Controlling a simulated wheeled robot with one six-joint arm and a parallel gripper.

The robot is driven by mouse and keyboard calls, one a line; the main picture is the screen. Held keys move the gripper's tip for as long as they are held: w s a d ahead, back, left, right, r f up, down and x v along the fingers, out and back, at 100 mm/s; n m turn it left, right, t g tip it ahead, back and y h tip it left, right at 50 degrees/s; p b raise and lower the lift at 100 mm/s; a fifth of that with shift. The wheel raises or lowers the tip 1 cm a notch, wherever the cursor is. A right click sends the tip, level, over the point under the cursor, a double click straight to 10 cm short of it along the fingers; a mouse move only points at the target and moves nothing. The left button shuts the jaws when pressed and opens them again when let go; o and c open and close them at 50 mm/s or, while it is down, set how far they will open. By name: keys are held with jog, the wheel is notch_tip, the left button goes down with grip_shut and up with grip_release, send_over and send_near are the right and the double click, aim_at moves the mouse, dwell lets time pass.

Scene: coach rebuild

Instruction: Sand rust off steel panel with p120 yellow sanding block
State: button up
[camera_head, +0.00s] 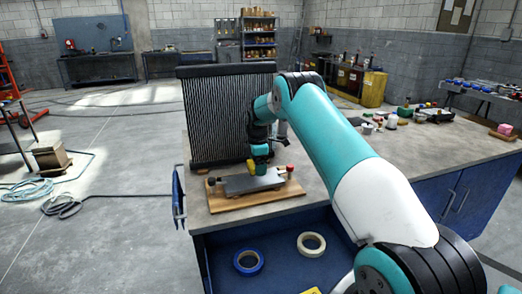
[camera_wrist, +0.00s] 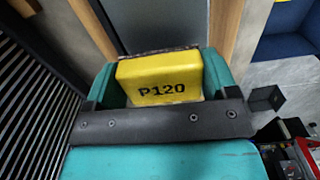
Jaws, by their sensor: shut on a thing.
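My gripper (camera_head: 260,165) is shut on the yellow sanding block (camera_wrist: 158,77), whose top reads P120 in the wrist view. The block sits between the two fingers, over the grey steel panel (camera_head: 238,184). The panel lies on a wooden board (camera_head: 220,203) near the front left of the workbench. In the wrist view the panel (camera_wrist: 150,25) runs away beyond the block. The block's underside is hidden, so I cannot tell whether it touches the panel. No rust can be made out.
A dark ribbed panel (camera_head: 228,115) stands upright right behind the board. A red-topped item (camera_head: 290,170) is at the board's right end. An open blue drawer (camera_head: 282,225) below holds blue tape (camera_head: 248,262) and cream tape (camera_head: 311,244). Cans and tools stand at the bench's far right.

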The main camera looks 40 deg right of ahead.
jog(key=shift+r+p, duration=1.25)
jog(key=shift+r, duration=1.2)
jog(key=shift+f, duration=0.1)
